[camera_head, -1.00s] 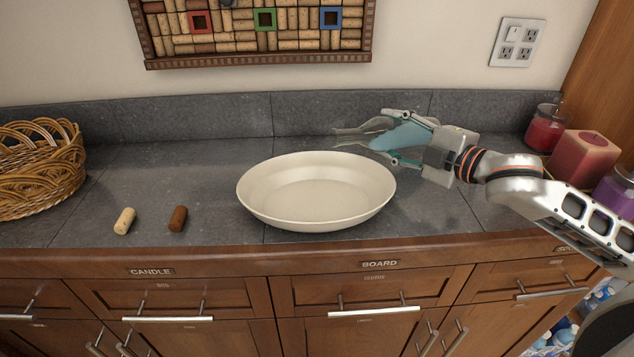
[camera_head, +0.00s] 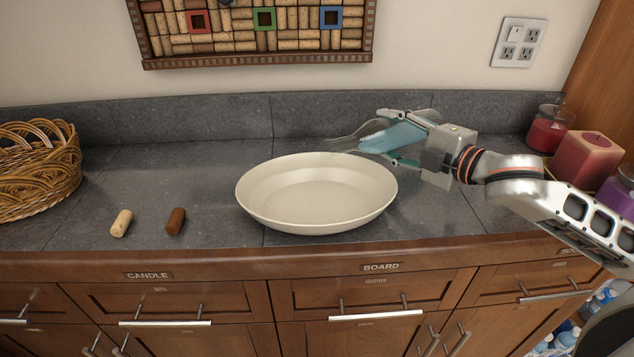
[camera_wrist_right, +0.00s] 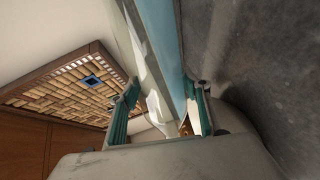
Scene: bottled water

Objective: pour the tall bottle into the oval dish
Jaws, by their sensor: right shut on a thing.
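The oval dish (camera_head: 318,205) is a cream, shallow bowl standing on the grey counter in the head view. It looks empty, with no clear sign of liquid inside. My right gripper (camera_head: 398,140) is shut on the tall bottle (camera_head: 381,139), a clear bluish bottle. The bottle is tipped nearly level, its mouth end pointing left and slightly down near the dish's back rim. In the right wrist view the bottle (camera_wrist_right: 163,45) runs between the green-padded fingers (camera_wrist_right: 160,108). My left gripper is not in view.
A wicker basket (camera_head: 38,172) stands at far left. Candles (camera_head: 586,158) stand at the right near my arm. The counter's front edge is close below the dish.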

